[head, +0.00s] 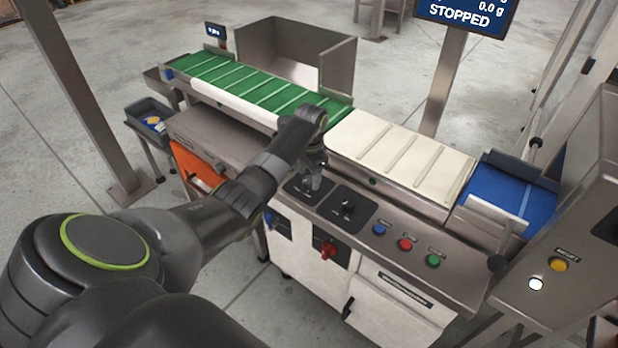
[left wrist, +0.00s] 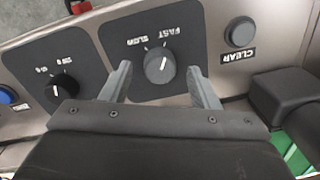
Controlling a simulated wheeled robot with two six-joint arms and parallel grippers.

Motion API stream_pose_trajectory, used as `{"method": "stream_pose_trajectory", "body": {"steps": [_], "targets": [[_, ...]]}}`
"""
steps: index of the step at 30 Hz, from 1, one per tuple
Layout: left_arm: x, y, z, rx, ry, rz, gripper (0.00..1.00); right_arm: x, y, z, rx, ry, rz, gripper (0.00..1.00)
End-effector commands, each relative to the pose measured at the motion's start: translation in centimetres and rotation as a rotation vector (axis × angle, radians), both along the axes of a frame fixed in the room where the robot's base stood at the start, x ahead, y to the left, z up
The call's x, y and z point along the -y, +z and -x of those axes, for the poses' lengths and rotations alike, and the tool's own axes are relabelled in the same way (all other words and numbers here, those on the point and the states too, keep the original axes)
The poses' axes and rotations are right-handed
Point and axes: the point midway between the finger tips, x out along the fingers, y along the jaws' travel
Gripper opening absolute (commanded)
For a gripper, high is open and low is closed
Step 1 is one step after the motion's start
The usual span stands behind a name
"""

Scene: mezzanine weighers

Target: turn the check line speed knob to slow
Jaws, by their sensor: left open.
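In the left wrist view the check line speed knob (left wrist: 160,66) is a grey round knob on a dark plate (left wrist: 140,88). Its labels read FAST and SLOW, upside down here. Its white pointer line points up toward FAST. My left gripper (left wrist: 159,72) is open, one finger on each side of the knob, with visible gaps. In the head view my left gripper (head: 312,180) hangs over the left dark plate of the sloping panel and hides most of the knob. My right gripper is not in view.
A second, black knob (head: 347,206) sits on the plate beside it; it also shows in the wrist view (left wrist: 65,86). Blue (head: 379,229), red (head: 405,243) and green (head: 433,260) buttons lie farther right. A red switch (head: 328,250) is below. The screen (head: 468,14) reads STOPPED.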

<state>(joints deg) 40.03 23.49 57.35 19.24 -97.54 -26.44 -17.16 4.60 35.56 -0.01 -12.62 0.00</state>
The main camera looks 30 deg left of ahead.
Motion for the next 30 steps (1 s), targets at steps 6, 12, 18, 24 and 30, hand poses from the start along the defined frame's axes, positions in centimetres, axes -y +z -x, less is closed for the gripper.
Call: {"method": "stream_pose_trajectory", "body": {"steps": [6,12,18,24,30], "targets": [[-0.02,-1.21,0.01,-0.001,-0.001,0.000,0.55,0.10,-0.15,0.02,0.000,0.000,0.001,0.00],[-0.02,-1.23,0.01,-0.001,-0.001,0.000,0.55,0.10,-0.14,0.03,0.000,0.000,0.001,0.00],[-0.03,-1.21,0.02,-0.001,-0.001,0.000,0.33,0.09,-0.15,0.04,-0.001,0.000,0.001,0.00],[-0.03,-1.20,0.01,-0.001,-0.001,0.000,0.10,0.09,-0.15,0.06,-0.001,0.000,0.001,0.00],[-0.01,-1.06,0.02,-0.001,0.016,-0.001,0.10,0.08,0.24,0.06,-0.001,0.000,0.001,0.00]]}}
